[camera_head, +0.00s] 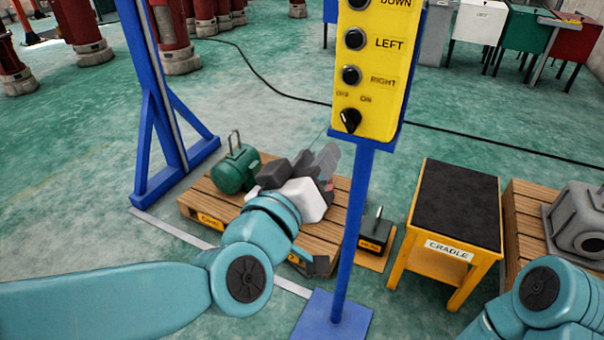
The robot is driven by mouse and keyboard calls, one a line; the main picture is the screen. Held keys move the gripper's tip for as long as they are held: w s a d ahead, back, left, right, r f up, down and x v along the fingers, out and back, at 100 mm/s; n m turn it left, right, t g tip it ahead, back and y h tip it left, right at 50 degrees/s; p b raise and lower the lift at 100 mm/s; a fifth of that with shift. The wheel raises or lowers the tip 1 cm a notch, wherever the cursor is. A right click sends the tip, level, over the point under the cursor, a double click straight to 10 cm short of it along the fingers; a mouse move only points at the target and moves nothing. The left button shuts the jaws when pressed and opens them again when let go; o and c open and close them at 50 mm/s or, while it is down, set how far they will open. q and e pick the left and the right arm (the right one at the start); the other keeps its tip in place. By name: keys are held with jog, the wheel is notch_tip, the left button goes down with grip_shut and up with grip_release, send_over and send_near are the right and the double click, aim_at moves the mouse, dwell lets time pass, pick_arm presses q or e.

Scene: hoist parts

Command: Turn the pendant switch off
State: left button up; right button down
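The yellow pendant (374,60) stands on a blue post, with black DOWN, LEFT and RIGHT buttons in a column. Below them is the black rotary switch (350,120), with OFF printed at its upper left and ON at its upper right. Its knob is small, and I cannot tell surely which label it points to. My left gripper (318,165) is below and left of the switch, apart from it, over the pallet. Its grey fingers point up and away; their spacing is unclear. My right arm shows at the bottom right; its gripper is out of view.
The pendant's blue post (357,220) rises from a floor plate. A pallet (200,197) with a green motor (236,172) lies behind my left arm. The cradle table (453,215) stands right of the post. A blue frame (150,90) stands at left.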

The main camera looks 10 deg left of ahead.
pick_arm(q)
jog(key=v, duration=0.4)
jog(key=shift+s+a, duration=0.1)
jog(key=shift+s, duration=0.15)
